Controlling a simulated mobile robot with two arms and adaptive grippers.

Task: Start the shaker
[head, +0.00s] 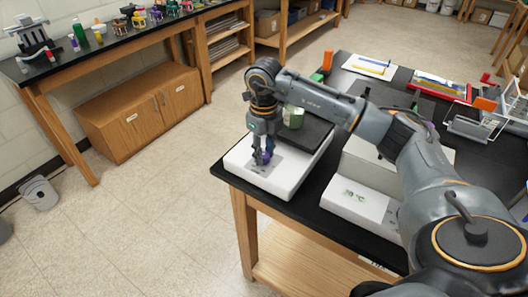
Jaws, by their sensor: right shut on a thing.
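The shaker (244,162) is a white box with a dark platform (312,136) on top, at the near left corner of the black table. A pale green container (294,117) stands on the platform. My right gripper (262,158) points down over the grey front panel of the shaker. It is shut on a small purple-blue knob (267,156) there, mostly hidden by the fingers. My left gripper is not in view.
A second white device (355,200) stands just right of the shaker, under my right arm.

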